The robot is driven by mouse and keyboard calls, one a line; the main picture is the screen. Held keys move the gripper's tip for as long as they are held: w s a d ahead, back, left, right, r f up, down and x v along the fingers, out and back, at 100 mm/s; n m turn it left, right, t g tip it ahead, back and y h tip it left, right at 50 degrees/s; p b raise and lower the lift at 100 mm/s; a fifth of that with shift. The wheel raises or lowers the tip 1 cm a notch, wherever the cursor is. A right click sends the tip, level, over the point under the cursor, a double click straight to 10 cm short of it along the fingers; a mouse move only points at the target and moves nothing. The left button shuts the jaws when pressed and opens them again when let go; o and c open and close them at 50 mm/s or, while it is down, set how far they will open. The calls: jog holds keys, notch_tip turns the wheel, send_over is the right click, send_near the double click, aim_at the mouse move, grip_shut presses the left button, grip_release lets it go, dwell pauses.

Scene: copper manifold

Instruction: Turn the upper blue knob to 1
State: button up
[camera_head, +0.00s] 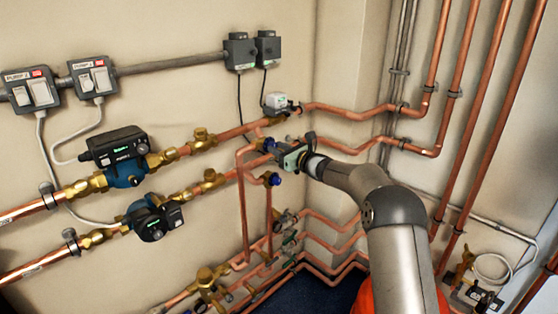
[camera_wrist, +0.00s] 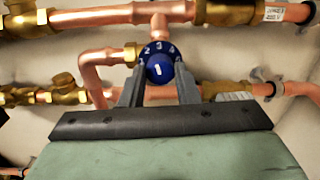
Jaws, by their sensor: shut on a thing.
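The upper blue knob (camera_head: 268,144) sits on the copper pipework in the middle of the head view, partly hidden by my gripper (camera_head: 282,152). In the wrist view, the blue knob (camera_wrist: 158,64) faces me, with white digits around its rim and a white upright mark, like a 1, on its face. The digits 2, 3 and 4 show along its top; others are too small or hidden. My gripper (camera_wrist: 160,80) has one finger on each side of the knob and is shut on it. The lower blue knob (camera_head: 274,179) is just below my gripper, untouched.
Copper pipes (camera_head: 345,109) run close above and beside my gripper. A white-topped actuator (camera_head: 278,101) is just above. Two pumps (camera_head: 115,155) (camera_head: 153,217) are at left, and valves with green handles (camera_head: 289,237) are below. The wall corner is right of the knobs.

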jog(key=shift+f+n+b, duration=0.1)
jog(key=shift+n+b, duration=6.4)
jog(key=shift+b, duration=1.7)
jog(key=o, duration=1)
jog(key=shift+c, duration=0.2)
jog(key=shift+s, duration=0.1)
